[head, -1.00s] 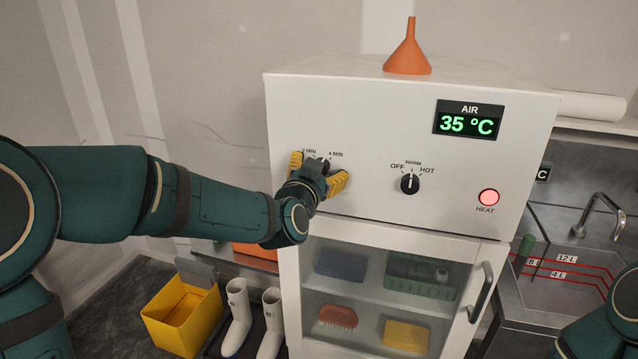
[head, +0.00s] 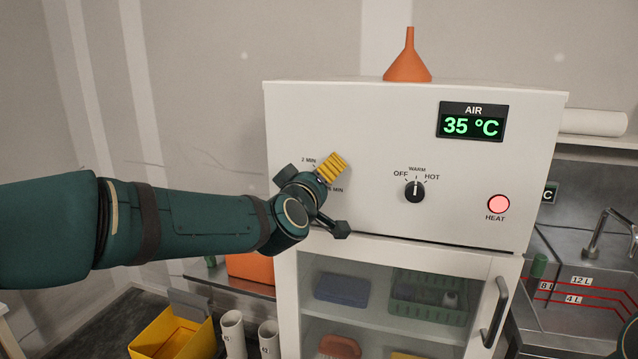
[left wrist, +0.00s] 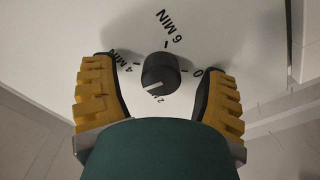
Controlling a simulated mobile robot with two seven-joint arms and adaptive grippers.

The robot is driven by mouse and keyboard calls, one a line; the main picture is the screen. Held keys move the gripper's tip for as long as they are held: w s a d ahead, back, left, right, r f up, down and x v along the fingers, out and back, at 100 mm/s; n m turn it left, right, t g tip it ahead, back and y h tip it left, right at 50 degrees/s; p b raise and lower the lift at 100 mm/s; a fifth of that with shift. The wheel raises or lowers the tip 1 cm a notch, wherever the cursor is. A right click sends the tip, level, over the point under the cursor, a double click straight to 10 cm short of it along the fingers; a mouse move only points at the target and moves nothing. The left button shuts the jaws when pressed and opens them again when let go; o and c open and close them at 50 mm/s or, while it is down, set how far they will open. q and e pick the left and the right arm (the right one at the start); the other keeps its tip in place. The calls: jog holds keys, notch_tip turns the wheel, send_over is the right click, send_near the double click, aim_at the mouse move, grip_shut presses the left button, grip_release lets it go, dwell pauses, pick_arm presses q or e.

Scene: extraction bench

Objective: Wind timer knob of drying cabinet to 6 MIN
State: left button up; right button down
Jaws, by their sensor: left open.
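The drying cabinet (head: 400,130) is white, with a dark round timer knob (left wrist: 160,72) on the left of its upper front. In the left wrist view, printed labels surround the knob: 4 MIN at left, 6 MIN at top, 0 at right, and a partly hidden 2 MIN just below. A pale mark shows on the knob's lower side; its exact setting is hard to read. My left gripper (head: 322,184) is open, its yellow fingers on either side of the knob with visible gaps. In the head view the gripper hides the knob.
A heater knob (head: 414,191), a lit red HEAT lamp (head: 498,204) and a 35 °C display (head: 472,123) lie to the right on the panel. An orange funnel (head: 408,60) stands on top. The glass door (head: 385,265) below is closed. A sink (head: 585,270) is at right.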

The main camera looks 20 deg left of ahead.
pick_arm(q)
jog(key=n, duration=1.5)
